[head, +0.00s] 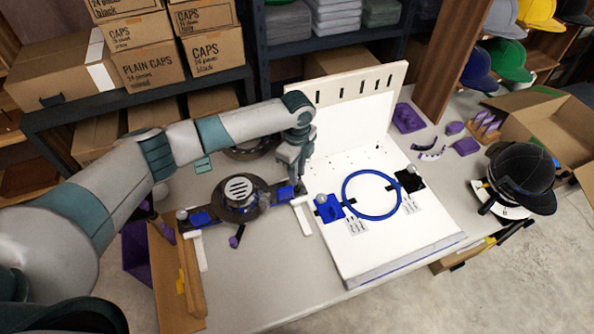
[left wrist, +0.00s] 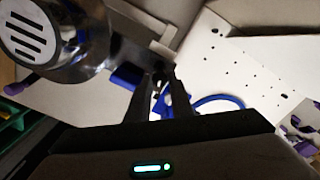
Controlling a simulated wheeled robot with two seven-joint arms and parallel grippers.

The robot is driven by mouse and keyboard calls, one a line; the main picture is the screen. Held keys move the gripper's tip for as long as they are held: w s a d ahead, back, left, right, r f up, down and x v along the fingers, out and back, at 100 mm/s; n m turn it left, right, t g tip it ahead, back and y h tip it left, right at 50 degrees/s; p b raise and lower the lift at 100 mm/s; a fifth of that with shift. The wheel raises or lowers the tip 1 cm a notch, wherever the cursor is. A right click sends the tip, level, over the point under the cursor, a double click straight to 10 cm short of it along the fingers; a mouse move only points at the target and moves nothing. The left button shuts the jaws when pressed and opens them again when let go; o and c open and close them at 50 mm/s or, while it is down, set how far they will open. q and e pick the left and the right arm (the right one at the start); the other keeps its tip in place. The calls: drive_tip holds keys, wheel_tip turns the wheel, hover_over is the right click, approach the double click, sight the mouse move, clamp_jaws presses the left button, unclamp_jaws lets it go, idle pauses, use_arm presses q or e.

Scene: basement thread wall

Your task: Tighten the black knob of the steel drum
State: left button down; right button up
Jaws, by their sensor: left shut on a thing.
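The steel drum (head: 238,206) is a round dark metal body with a slotted light cap, lying on the table between two blue-padded ends. It also shows at the upper left of the left wrist view (left wrist: 82,48). My left gripper (head: 297,184) points down at the drum's right end, beside the right blue pad (head: 286,192). In the left wrist view, its two dark fingers (left wrist: 161,82) are closed around a small dark thing, which appears to be the black knob. The fingers hide most of it. My right gripper is in neither view.
A white board (head: 385,235) with a blue ring (head: 371,194) and an upright back panel (head: 360,98) stands right of the gripper. A black cap (head: 522,172) sits at the far right. A purple-tipped handle (head: 235,240) sticks out in front of the drum.

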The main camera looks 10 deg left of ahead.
use_arm(q)
drive_tip(key=shift+r+m, duration=0.1)
drive_tip(key=shift+m, duration=1.5)
drive_tip(key=c, duration=1.6)
unclamp_jaws()
drive_tip(key=shift+o, duration=0.2)
